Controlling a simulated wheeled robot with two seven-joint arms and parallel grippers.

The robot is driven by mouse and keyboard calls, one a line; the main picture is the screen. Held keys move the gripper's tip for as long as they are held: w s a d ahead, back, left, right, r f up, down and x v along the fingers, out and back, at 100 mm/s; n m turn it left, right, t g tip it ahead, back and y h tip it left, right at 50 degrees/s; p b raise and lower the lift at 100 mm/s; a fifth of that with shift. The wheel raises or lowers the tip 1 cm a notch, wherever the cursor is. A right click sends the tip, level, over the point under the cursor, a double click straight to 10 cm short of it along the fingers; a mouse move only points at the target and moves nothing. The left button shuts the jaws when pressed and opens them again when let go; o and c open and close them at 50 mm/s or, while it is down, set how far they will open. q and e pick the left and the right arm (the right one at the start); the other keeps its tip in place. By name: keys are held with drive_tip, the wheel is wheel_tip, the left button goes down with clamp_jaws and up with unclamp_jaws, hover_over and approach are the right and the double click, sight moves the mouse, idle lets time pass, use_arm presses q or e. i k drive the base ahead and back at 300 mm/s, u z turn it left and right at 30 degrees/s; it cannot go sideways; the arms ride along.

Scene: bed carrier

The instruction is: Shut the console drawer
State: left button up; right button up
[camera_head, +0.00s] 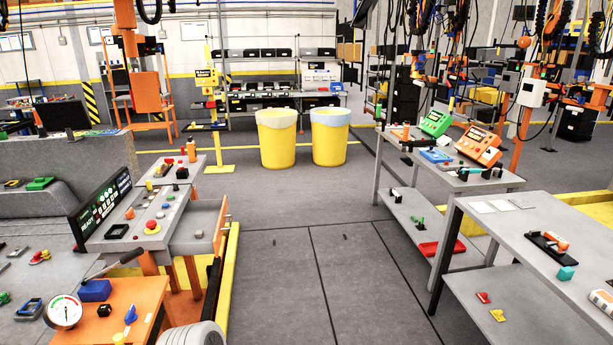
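The grey console (140,222) stands at the left, with buttons and a dark display on its sloped top. Its drawer (190,248) sticks out from the console's right side and is open. The drawer's orange front (221,226) faces right, over the yellow floor edge. A small pale object (199,234) shows in the drawer; it is too small to identify. Neither of my grippers is in view.
An orange table (135,292) with a gauge stands in front of the console. A rounded grey part (193,336) shows at the bottom edge. Grey workbenches (455,178) stand at the right. The middle floor (310,255) is clear up to two yellow bins (277,140).

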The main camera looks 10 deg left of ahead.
sight(209, 216)
drive_tip(key=u, duration=0.55)
drive_tip(key=i, duration=2.2)
drive_tip(key=u, duration=0.75)
